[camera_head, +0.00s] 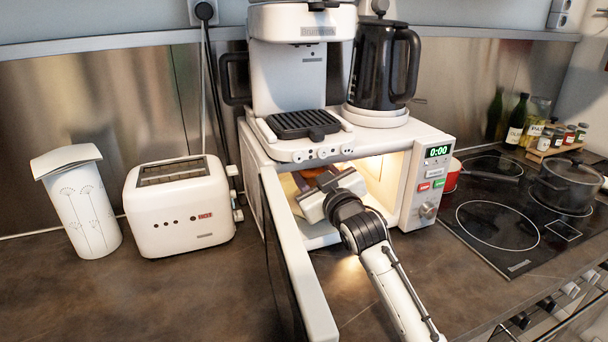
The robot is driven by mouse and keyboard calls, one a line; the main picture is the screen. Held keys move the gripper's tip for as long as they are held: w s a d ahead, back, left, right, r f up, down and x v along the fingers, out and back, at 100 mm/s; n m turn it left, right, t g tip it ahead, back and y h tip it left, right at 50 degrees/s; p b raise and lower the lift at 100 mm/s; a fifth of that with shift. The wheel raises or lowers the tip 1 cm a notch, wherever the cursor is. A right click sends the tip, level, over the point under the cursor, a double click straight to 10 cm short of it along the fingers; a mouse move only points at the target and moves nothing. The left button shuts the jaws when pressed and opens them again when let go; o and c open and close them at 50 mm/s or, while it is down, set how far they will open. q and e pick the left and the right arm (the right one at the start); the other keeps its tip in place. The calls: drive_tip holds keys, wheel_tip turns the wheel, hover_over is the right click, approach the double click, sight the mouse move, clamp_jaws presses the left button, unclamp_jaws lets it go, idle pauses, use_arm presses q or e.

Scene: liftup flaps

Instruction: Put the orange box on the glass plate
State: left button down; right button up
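My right gripper (325,182) reaches from the lower right into the open, lit microwave (388,188). Its body covers much of the opening, and I cannot make out whether its fingers are open or shut. A small patch of the orange box (300,182) seems to show behind the gripper at the left of the cavity, mostly hidden. I cannot tell whether the gripper touches it. The glass plate cannot be made out behind the gripper. My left gripper is not in view.
The microwave door (297,262) stands open toward me, left of my arm. A coffee machine (290,75) and a kettle (382,65) stand on the microwave. A toaster (180,212) and a white canister (83,208) are left. A hob (497,226) with a pot (566,184) is right.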

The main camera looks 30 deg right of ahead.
drive_tip(key=x, duration=0.3)
drive_tip(key=shift+f, duration=1.65)
drive_tip(key=o, duration=0.9)
drive_tip(key=shift+f, duration=0.25)
drive_tip(key=shift+c, duration=0.2)
drive_tip(key=o, duration=0.4)
drive_tip(key=shift+o, duration=0.2)
drive_tip(key=shift+r, duration=0.15)
drive_tip(key=v, duration=1.2)
